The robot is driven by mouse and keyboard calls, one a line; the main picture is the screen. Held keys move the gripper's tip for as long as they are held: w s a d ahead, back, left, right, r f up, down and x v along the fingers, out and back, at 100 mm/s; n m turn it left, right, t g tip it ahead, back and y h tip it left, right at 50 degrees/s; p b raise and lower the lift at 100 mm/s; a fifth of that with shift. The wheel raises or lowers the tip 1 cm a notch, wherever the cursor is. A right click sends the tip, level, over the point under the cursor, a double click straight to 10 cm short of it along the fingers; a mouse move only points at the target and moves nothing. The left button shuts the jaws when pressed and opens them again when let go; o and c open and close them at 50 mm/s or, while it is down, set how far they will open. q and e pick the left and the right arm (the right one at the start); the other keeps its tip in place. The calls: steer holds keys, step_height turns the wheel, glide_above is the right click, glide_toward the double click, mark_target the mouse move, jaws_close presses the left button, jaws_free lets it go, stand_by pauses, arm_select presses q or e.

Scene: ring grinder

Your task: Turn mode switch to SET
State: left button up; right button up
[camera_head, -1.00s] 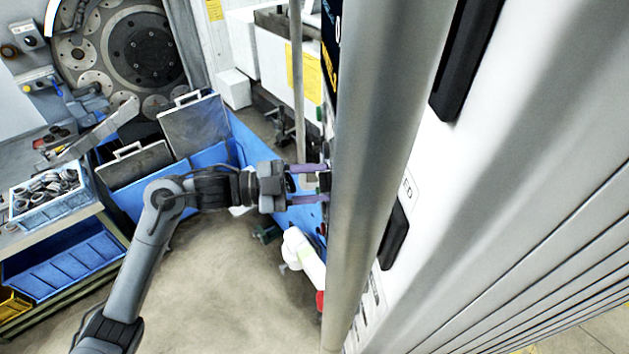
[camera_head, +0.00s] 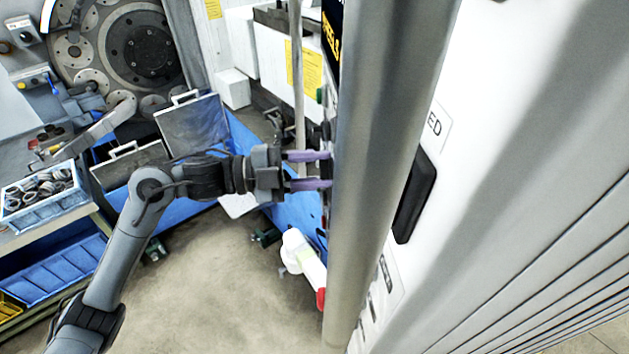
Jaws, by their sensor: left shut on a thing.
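My left gripper (camera_head: 310,171) reaches from the left to the control panel, seen almost edge-on beside the grey vertical pole. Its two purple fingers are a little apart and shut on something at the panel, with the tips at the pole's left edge. The mode switch itself is hidden between the fingertips and behind the pole, so its position cannot be read. My right gripper is not in this view.
The thick grey pole (camera_head: 382,150) and white cabinet (camera_head: 500,130) fill the right side. A blue-white crate of rings (camera_head: 45,205) stands on the bench at left. A white and red device (camera_head: 304,262) juts out below the gripper. Open floor lies below centre.

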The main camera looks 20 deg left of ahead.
arm_select(q)
steer(key=shift+m+b, duration=2.9)
steer(key=shift+b, duration=0.25)
steer(key=o, duration=1.1)
steer(key=shift+c, duration=0.2)
